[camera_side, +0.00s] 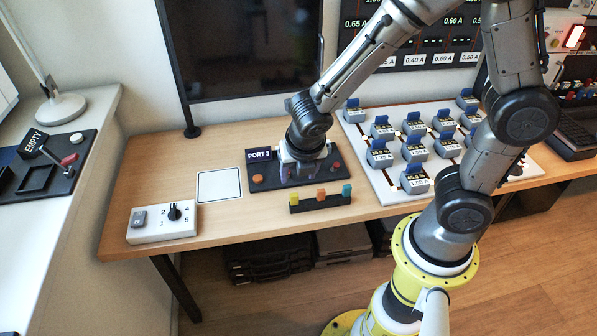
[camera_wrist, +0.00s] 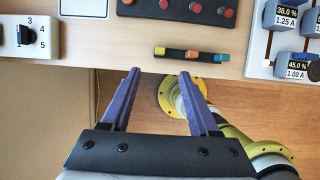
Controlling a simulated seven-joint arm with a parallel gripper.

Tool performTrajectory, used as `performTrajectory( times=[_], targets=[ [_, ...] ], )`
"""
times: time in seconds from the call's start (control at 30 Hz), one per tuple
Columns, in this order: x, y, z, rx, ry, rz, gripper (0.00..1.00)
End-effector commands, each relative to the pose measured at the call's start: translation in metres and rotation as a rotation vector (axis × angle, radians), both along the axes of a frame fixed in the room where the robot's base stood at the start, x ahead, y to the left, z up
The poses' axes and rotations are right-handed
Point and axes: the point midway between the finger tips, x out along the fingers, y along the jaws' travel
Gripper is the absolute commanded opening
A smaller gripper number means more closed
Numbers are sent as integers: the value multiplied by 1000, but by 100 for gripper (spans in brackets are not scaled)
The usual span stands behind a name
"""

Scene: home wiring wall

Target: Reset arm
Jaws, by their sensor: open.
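My gripper (camera_side: 300,170) is at the end of my arm, in front of the dark PORT 3 panel (camera_side: 262,181) in the side view, and hides part of it. In the wrist view my gripper (camera_wrist: 160,72) shows two purple fingers spread well apart, with nothing between them. The fingers point toward the table's front edge and the floor beyond it. I cannot tell the exact height of the gripper above the panel.
A black strip (camera_side: 325,202) with coloured blocks lies before the panel. A white dial box (camera_side: 162,222) and white pad (camera_side: 219,184) are to the left. A white board (camera_side: 386,190) with several blue-grey modules is to the right. A monitor (camera_side: 240,50) stands behind.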

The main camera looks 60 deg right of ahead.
Motion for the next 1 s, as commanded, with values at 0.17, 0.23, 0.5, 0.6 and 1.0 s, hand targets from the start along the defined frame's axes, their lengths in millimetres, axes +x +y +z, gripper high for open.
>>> performTrajectory(
  times=[0.17,0.23,0.5,0.6,1.0],
  targets=[
    [0,0,0,0,0,0,61],
    [1,-3,1,2,-6,-10,61],
    [-2,-41,88,144,-260,-287,61],
    [-29,-58,125,300,-392,-604,61],
    [-134,-40,161,979,-491,-1861,61]
  ],
)
